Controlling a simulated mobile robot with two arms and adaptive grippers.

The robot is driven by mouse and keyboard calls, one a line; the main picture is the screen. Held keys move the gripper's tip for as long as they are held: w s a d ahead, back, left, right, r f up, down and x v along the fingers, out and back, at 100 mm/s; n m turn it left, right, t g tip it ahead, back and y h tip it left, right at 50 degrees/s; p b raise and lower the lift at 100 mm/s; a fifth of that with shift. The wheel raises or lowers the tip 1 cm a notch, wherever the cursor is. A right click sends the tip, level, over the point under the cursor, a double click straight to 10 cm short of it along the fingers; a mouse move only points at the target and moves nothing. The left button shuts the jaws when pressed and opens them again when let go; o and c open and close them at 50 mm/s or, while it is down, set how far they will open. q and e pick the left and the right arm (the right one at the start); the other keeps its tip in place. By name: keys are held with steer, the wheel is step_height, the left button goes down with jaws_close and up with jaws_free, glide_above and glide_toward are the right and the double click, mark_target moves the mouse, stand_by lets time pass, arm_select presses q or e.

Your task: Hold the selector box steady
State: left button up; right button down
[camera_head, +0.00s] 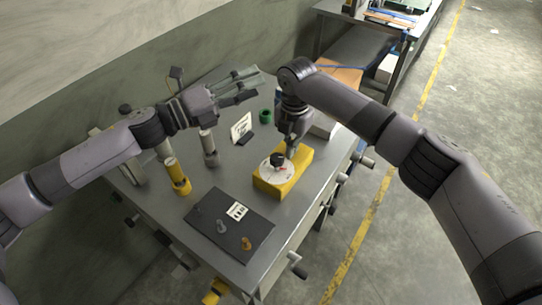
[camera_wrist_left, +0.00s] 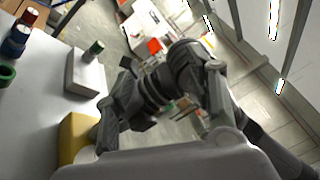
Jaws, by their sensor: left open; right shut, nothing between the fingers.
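The selector box is a yellow block (camera_head: 270,190) on the grey table, with a pale round plate and a black knob (camera_head: 277,159) on top. In the left wrist view part of the yellow box (camera_wrist_left: 76,140) shows at the lower left. My right gripper (camera_head: 290,152) points down at the knob end of the box, shut with nothing in it. I cannot tell whether it touches the box. My left gripper (camera_head: 246,86) is open and empty, held above the back of the table, apart from the box.
A dark mat (camera_head: 228,226) with small parts and a label lies in front left of the box. A pale box (camera_head: 322,126) is at the right edge.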

arm_select(q)
steer(key=s+a+f+m+g+y, duration=0.1)
steer(key=s+a+f+m+g, duration=0.1)
steer(key=s+f+m+g, duration=0.6)
steer(key=m+y, duration=0.1)
steer(key=m, duration=0.8)
glide_toward(273, 159)
steer(key=shift+t+y, duration=0.3)
steer(key=x, duration=0.9)
steer(key=shift+d+r, duration=0.1)
steer(key=shift+d, duration=0.25)
steer(key=shift+c, duration=0.6)
steer(key=shift+s, duration=0.2)
steer(key=c, duration=1)
